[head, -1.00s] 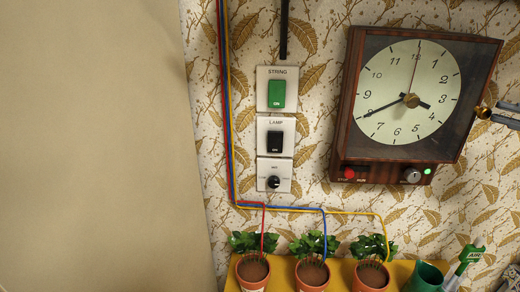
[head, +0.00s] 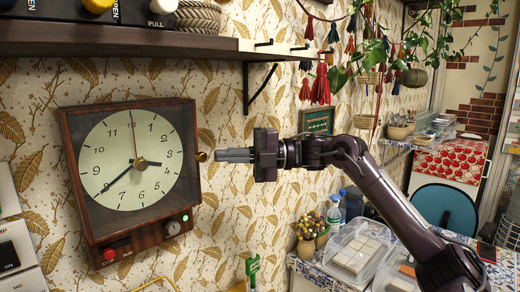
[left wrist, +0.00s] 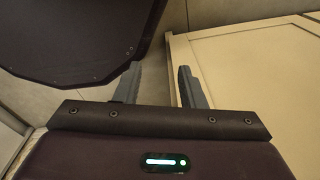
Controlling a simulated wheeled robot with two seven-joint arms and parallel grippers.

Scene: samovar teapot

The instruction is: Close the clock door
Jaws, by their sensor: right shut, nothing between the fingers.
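The wall clock (head: 142,190) has a dark wooden case, a white dial and a glazed front door. A small brass knob (head: 202,156) sits on the door's right edge. The door appears to lie against the case; I cannot tell if a small gap is left. My right gripper (head: 218,155) is shut and empty, its fingertips just right of the knob, with a narrow gap visible between them. My left gripper (left wrist: 158,85) shows only in the left wrist view, open, with nothing between its fingers. The clock is not in that view.
A dark shelf (head: 150,41) is above the clock, with a bracket (head: 262,85) to its right. A pale panel (left wrist: 250,70) is near my left gripper.

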